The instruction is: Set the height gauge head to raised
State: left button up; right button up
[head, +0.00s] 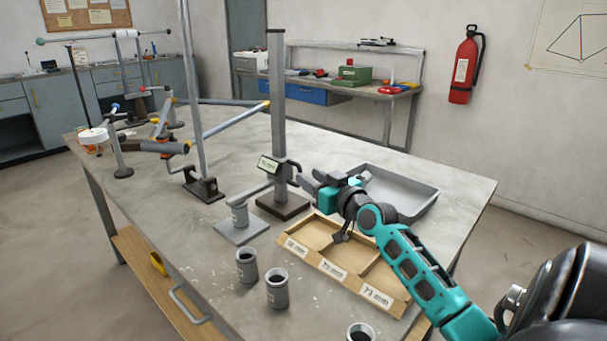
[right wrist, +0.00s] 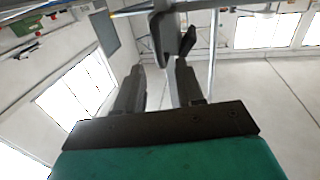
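The height gauge has a tall grey column (head: 277,95) on a dark square base (head: 283,207). Its head (head: 281,172), with a small lit display (head: 268,164), sits low on the column. A grey arm from the head reaches left over a small cylinder (head: 239,214) on a flat plate. My right gripper (head: 308,181) is just right of the head, its fingers pointing toward it. In the right wrist view, the fingers (right wrist: 160,70) are apart with empty space between them. A grey part with a dark lever (right wrist: 187,42) shows at or beyond the fingertips; contact is unclear. My left gripper is out of view.
A wooden tray (head: 319,262) with size labels lies in front of my right arm. A grey tray (head: 425,195) lies behind it. Grey cylinders (head: 247,267) stand at the front edge. A tube frame with clamps (head: 204,188) fills the left of the table.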

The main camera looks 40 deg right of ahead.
aim_at(301, 171)
jog(key=shift+w+d, duration=0.2)
jog(key=shift+w, duration=1.65)
grip_shut()
